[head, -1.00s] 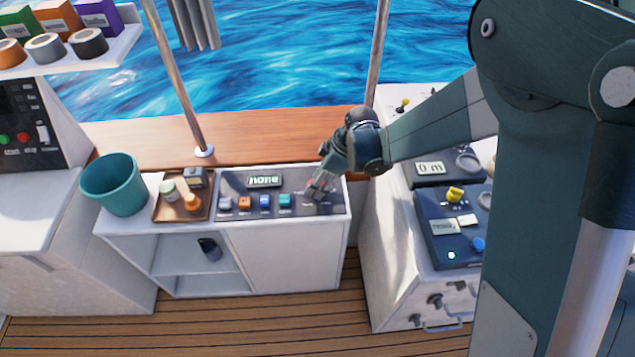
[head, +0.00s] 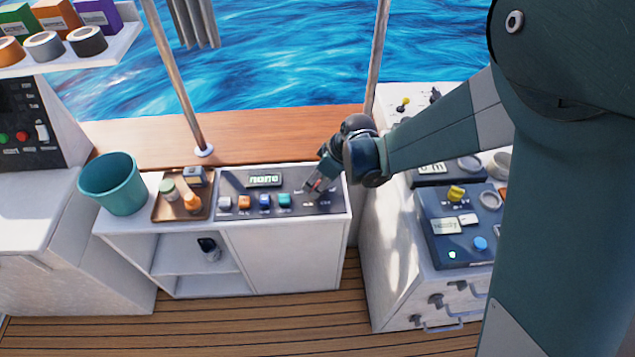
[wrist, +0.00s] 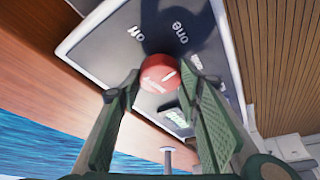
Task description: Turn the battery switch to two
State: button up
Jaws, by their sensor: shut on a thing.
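The battery switch is a round red knob (wrist: 158,74) with a short white mark, on a dark panel (wrist: 110,45) in the wrist view. The labels "off" and "one" stand beside it; another label nearby is too blurred to read. The white mark lies on the knob's right part; I cannot tell which label it points to. My gripper (wrist: 163,86) is shut on the knob, one finger on each side. In the head view my gripper (head: 314,187) is at the panel's right end and mostly hides the knob. The panel's display (head: 264,180) reads "none".
Several coloured switches, such as the blue one (head: 265,201), line the panel left of my gripper. A brown tray (head: 163,213) with small items and a teal bucket (head: 112,185) stand further left. A blue instrument box (head: 433,235) is on the right-hand counter.

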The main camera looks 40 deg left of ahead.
jog(key=m+t, duration=0.1)
jog(key=m, duration=0.1)
jog(key=m+t, duration=0.1)
jog(key=m, duration=0.2)
jog(key=shift+s+b, duration=0.2)
jog(key=shift+b, duration=0.15)
jog(key=m, duration=0.2)
jog(key=m+t+h, duration=0.1)
jog(key=m, duration=0.1)
jog(key=shift+s+a+m+t, duration=0.1)
jog(key=shift+m+t, duration=0.2)
jog(key=shift+m, duration=0.1)
jog(key=m+t+h, duration=0.1)
jog(key=m, duration=0.3)
jog(key=shift+a+m+b, duration=0.1)
jog(key=shift+m+b, duration=0.3)
jog(key=shift+m+t+h, duration=0.4)
jog(key=shift+m+h, duration=0.6)
jog(key=shift+m, duration=1.1)
jog(key=shift+s, duration=0.1)
jog(key=o, duration=0.9)
jog(key=shift+r, duration=0.1)
